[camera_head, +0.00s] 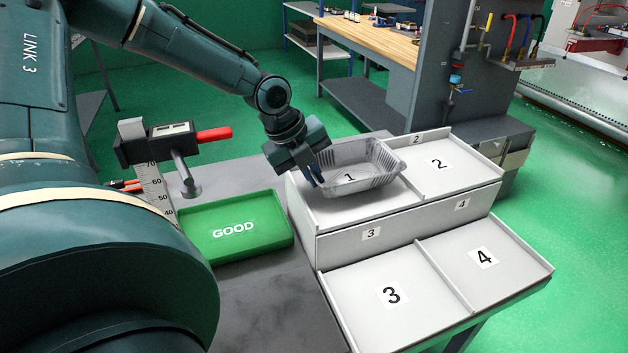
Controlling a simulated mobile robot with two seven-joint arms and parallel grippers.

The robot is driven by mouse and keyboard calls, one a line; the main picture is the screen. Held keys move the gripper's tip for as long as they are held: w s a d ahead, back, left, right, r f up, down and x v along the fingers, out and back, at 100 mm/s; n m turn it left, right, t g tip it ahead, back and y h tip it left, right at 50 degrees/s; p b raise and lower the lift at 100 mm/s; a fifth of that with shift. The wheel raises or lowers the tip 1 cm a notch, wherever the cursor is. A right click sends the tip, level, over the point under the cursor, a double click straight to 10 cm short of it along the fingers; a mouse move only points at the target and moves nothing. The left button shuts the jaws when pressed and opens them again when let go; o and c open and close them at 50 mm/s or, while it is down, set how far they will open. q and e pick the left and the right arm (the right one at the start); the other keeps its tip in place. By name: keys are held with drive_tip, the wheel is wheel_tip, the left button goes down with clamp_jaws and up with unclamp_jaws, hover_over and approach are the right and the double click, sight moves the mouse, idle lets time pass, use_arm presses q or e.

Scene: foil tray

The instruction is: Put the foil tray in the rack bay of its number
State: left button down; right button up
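The silver foil tray (376,178) is at the upper left bay of the pale grey rack (345,247), upright with its open side up. A number 1 shows on its floor. My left gripper (319,178) is at the tray's left wall, with its fingers closed about the rim. The tray covers much of the upper left bay (318,208); whether its underside touches the bay floor is hard to tell. The bays marked 2 (455,178), 3 (365,315) and 4 (505,275) are empty. My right gripper is out of view.
A green tray marked GOOD (235,248) lies on the grey table (265,300) left of the rack. A height gauge with a red handle (214,134) stands behind it. Low dividers separate the bays. A workbench (375,40) stands farther back.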

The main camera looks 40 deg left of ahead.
use_arm(q)
drive_tip(key=shift+f, duration=0.85)
drive_tip(key=c, duration=2.1)
unclamp_jaws()
drive_tip(key=shift+f, duration=0.1)
drive_tip(key=o, duration=0.5)
drive_tip(key=shift+c, duration=0.2)
drive_tip(key=shift+a+r, duration=0.1)
drive_tip(key=shift+r, duration=0.4)
drive_tip(key=p+v, duration=0.1)
drive_tip(key=v, duration=1)
drive_tip(key=shift+s+p, duration=0.25)
drive_tip(key=shift+p, duration=0.15)
